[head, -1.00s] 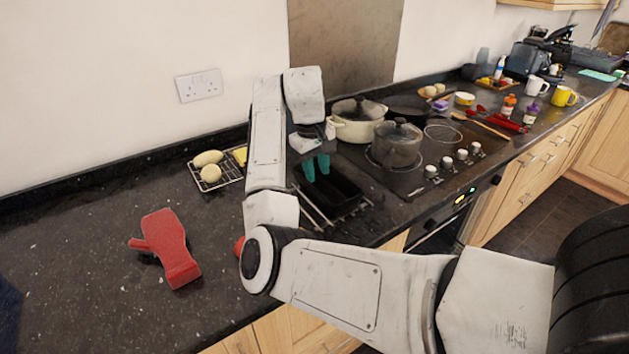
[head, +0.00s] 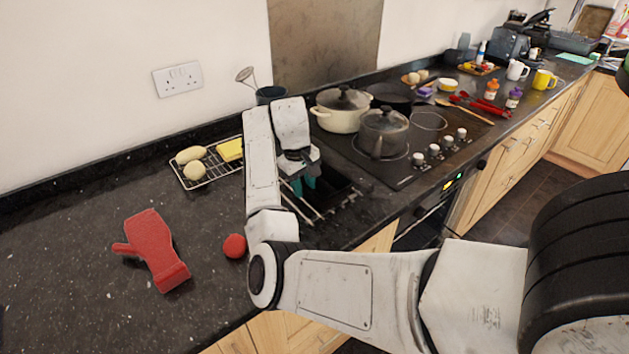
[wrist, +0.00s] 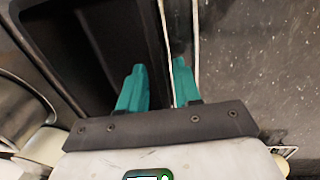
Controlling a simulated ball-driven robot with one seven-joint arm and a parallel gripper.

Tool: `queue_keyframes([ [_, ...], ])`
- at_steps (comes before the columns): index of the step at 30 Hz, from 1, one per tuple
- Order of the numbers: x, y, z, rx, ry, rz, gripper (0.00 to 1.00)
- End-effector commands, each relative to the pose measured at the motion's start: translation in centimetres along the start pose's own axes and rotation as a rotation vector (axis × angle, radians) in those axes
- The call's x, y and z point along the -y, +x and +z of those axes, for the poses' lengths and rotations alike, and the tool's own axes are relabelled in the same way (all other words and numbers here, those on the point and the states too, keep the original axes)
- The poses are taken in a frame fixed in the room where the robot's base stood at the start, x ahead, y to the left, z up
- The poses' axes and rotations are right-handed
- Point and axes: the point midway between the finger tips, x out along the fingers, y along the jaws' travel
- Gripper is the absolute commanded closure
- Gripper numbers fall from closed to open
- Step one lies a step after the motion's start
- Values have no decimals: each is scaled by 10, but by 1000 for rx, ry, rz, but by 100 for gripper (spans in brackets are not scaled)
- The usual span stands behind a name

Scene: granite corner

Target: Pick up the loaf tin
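The loaf tin (head: 340,187) is a black, open-topped tin on a wire rack (head: 318,212) in front of the pots. My gripper (head: 302,185), with teal fingers, is at its left side, and my arm hides part of the tin. In the wrist view, the tin's dark interior (wrist: 95,40) fills the upper left. My gripper (wrist: 160,67) is open there, its fingers apart. The left finger is over the inside of the tin and the right finger outside it, with the tin's wall running between them. Contact cannot be made out.
A cream pot (head: 340,112) and a grey pot (head: 383,135) stand on the hob behind and right. A red oven mitt (head: 152,250) and a red ball (head: 234,246) lie at the left. A cooling rack (head: 210,172) holds food. The left counter is mostly clear.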

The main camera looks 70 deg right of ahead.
Motion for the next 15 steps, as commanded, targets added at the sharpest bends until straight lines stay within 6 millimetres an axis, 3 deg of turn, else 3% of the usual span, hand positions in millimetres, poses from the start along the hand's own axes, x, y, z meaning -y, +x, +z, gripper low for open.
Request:
queue_keyframes([
  [3, 0, 10, 1, 2, 1, 0, 67],
  [11, 0, 12, 0, 0, 1, 0, 68],
  [15, 0, 12, 0, 0, 1, 0, 82],
])
